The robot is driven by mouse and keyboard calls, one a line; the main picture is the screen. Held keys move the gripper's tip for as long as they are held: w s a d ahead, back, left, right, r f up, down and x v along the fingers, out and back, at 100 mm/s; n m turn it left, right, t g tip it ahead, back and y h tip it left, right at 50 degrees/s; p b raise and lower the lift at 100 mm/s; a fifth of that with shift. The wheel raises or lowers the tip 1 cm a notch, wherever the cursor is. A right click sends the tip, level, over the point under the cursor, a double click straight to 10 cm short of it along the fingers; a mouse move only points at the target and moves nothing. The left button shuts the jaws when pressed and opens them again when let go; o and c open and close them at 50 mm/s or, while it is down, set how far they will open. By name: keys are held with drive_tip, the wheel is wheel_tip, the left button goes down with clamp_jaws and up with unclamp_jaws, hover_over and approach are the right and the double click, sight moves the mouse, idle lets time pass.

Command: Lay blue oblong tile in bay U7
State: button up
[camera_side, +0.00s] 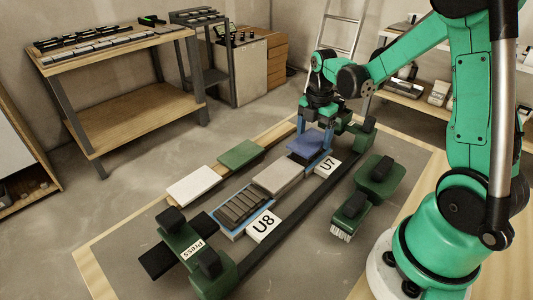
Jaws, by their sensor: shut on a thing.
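The blue oblong tile (304,142) is in my gripper (314,136), which points down and is shut on it. The tile is over the far end of the row of bays, beside the white U7 label (327,165). A dark strip of bay U7 (297,159) shows under the tile's near edge; most of the bay is hidden. I cannot tell whether the tile touches the bed or hangs just above it.
Bay U8 (240,207) is ribbed, near its label (263,226). A grey tile (278,177) lies between the bays. White (194,185) and green (240,153) tiles lie left.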

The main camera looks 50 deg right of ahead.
drive_tip(key=shift+f, duration=0.4)
drive_tip(key=shift+f, duration=0.6)
idle(1.1)
drive_tip(key=o, duration=0.8)
drive_tip(key=shift+r, duration=0.1)
drive_tip(key=shift+r, duration=3.9)
